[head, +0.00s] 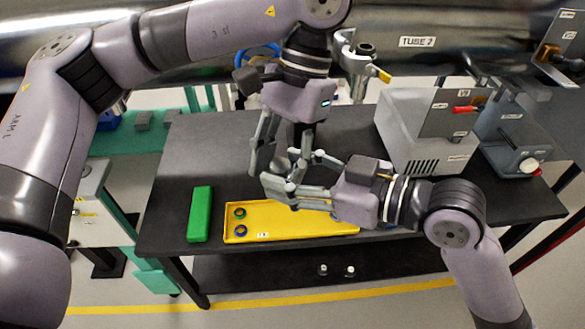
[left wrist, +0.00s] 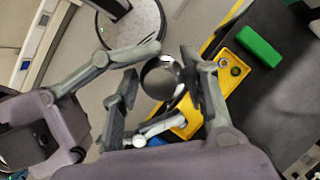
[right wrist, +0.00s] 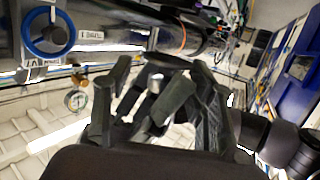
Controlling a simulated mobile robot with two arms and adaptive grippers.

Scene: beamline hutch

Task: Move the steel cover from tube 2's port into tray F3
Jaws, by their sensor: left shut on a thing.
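My left gripper (head: 272,165) points down over the bench. It is shut on the steel cover, a dark shiny round disc (left wrist: 160,78) between its fingertips in the left wrist view. In the head view the cover is mostly hidden by fingers. My right gripper (head: 285,185) reaches in from the right; its fingers are spread close around the left fingertips. A small bright metal part (right wrist: 155,82) shows between them; whether they touch is unclear. The yellow tray (head: 320,232) lies below both grippers; its label is too small to read. Tube 2 (head: 470,35) runs along the back.
The tray's left end holds a green ring (head: 240,212) and a blue ring (head: 241,230). A green block (head: 200,214) lies left of the tray. A grey box with a red switch (head: 425,130) stands right on the black bench (head: 172,185). A valve fitting (head: 357,60) hangs near the tube.

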